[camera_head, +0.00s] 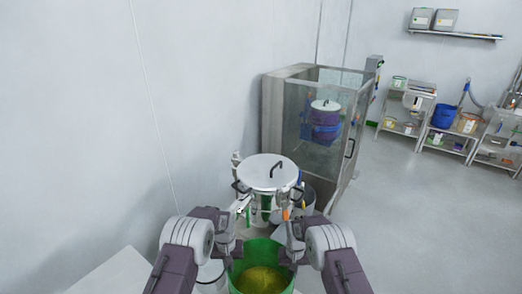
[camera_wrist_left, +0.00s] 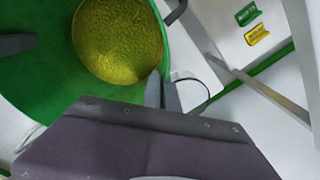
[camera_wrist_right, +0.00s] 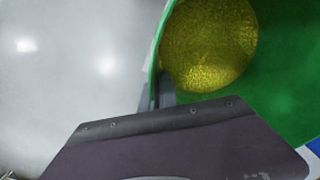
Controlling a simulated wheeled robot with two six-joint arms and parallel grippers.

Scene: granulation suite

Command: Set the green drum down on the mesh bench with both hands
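The green drum (camera_head: 262,250) is at the bottom of the head view, open at the top, with yellow granular material inside. It also fills the upper left of the left wrist view (camera_wrist_left: 40,85) and the upper right of the right wrist view (camera_wrist_right: 290,80). My left gripper (camera_wrist_left: 163,93) has its fingers on either side of the drum wall at the left. My right gripper (camera_wrist_right: 157,92) straddles the rim at the right in the same way. Both look closed on it. The drum's underside is hidden, and I cannot make out the mesh bench.
A steel vessel with a round lid (camera_head: 268,172) stands just beyond the drum. A pale flat surface (camera_head: 112,275) lies at lower left. Open floor (camera_head: 425,220) extends right, towards racks (camera_head: 447,138).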

